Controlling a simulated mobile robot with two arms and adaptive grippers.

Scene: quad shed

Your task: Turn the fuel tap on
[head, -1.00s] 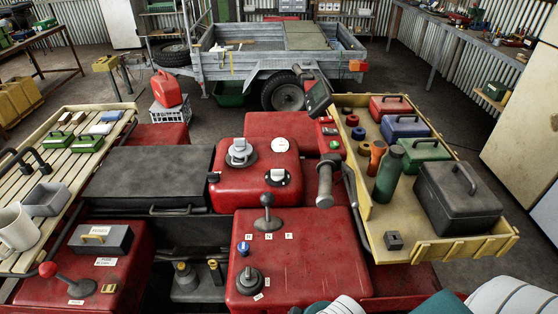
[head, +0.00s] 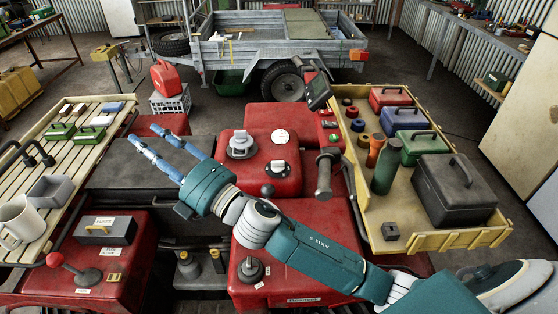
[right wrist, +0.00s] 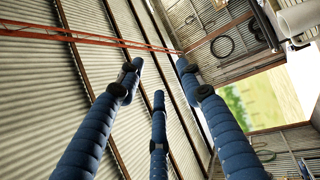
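My right gripper (head: 148,136) reaches across the head view from the lower right. Its blue fingers are spread and empty, in front of the black seat-like panel (head: 125,178). The right wrist view shows the fingers (right wrist: 158,100) apart with nothing between them. Which fitting is the fuel tap, I cannot read for certain. A dark round knob (head: 250,268) with small labels sits on the near red panel. A grey knob (head: 241,144) and a smaller dial (head: 278,169) sit on the red tank (head: 262,190). My right arm hides part of the near panel. My left gripper is not in view.
A wooden tray (head: 452,240) with toolboxes and bottles stands right. A slatted rack (head: 28,180) with a mug (head: 18,222) stands left. A red-knobbed lever (head: 55,260) is at lower left.

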